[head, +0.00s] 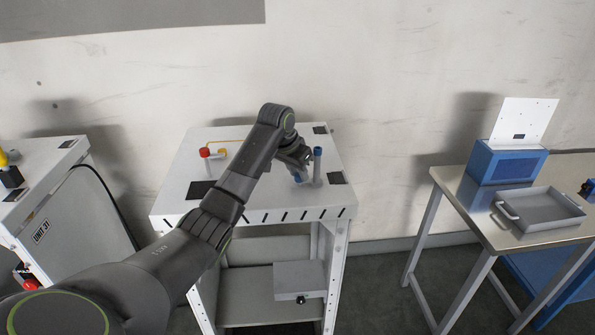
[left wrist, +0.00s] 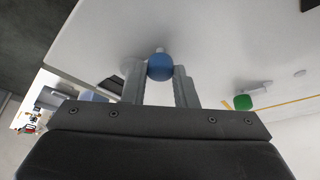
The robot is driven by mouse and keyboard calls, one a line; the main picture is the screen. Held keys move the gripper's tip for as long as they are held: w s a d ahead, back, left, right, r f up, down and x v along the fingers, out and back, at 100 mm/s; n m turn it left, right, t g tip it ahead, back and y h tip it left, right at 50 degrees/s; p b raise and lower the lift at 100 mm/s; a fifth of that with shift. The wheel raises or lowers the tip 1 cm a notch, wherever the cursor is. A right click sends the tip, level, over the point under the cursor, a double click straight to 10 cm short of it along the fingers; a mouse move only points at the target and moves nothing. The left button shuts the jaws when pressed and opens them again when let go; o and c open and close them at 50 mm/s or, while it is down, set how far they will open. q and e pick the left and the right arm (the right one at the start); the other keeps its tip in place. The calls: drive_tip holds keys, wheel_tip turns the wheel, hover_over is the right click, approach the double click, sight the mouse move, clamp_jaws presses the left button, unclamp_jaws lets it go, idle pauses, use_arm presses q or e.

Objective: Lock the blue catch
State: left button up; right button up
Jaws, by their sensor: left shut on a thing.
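The blue catch's round blue knob (left wrist: 160,67) sits between the two fingers of my left gripper (left wrist: 160,88) in the left wrist view. My left gripper (head: 299,172) is over the right part of the white cabinet top (head: 255,190) in the head view and is shut on the knob. Blue (head: 298,178) shows at its fingertips there. My right gripper is not in view.
A red knob (head: 205,152) and a yellow part (head: 222,152) are on the cabinet's left side. A green knob (left wrist: 243,102) shows in the left wrist view. A table with a blue box (head: 507,165) and grey tray (head: 540,213) stands right, across a floor gap.

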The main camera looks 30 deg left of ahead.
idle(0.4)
use_arm(q)
drive_tip(key=o, duration=0.6)
drive_tip(key=shift+o, duration=0.5)
drive_tip(key=shift+w, duration=0.1)
